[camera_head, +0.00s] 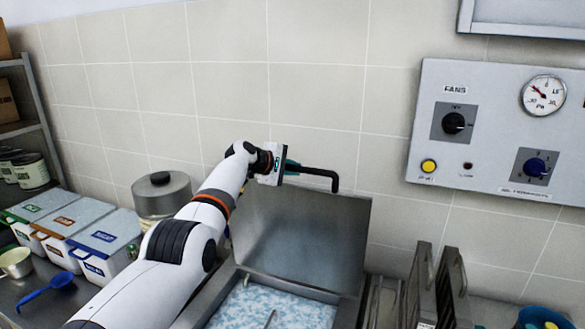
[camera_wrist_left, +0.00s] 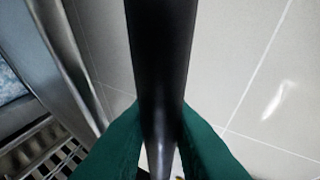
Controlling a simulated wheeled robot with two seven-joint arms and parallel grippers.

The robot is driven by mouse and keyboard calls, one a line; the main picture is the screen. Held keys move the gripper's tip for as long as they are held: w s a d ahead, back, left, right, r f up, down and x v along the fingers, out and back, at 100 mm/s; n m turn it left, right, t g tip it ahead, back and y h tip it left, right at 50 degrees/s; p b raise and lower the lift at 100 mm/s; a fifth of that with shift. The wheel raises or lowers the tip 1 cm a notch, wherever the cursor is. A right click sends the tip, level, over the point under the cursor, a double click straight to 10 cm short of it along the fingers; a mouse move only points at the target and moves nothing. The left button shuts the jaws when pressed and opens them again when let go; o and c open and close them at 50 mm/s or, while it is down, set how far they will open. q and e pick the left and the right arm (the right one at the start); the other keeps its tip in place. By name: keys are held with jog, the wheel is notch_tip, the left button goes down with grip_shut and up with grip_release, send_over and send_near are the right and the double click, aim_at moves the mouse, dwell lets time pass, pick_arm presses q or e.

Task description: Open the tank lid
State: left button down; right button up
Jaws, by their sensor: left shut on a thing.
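The tank lid (camera_head: 300,240) is a grey metal plate. It stands raised, close to upright, at the back of the tank in the head view. Below it the tank (camera_head: 270,305) is open and shows a pale blue-white, mottled content. My left gripper (camera_head: 285,166) is at the lid's top edge, shut on the black lid handle (camera_head: 322,173). In the left wrist view the black handle (camera_wrist_left: 160,50) runs between the green fingers of the gripper (camera_wrist_left: 158,140). My left arm hides the tank's left side. My right gripper is not in view.
The tiled wall (camera_head: 320,90) is behind the lid. A control panel (camera_head: 500,130) hangs at the right. Metal baskets (camera_head: 435,290) stand right of the tank. A round metal pot (camera_head: 162,195) and several lidded bins (camera_head: 75,220) are at the left.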

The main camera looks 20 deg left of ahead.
pick_arm(q)
jog(key=shift+f, duration=0.3)
jog(key=c, duration=1.7)
grip_release()
jog(key=shift+o, duration=0.5)
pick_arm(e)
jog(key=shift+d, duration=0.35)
pick_arm(q)
jog(key=shift+r, duration=0.1)
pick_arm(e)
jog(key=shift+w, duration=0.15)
pick_arm(q)
jog(key=shift+a, duration=0.1)
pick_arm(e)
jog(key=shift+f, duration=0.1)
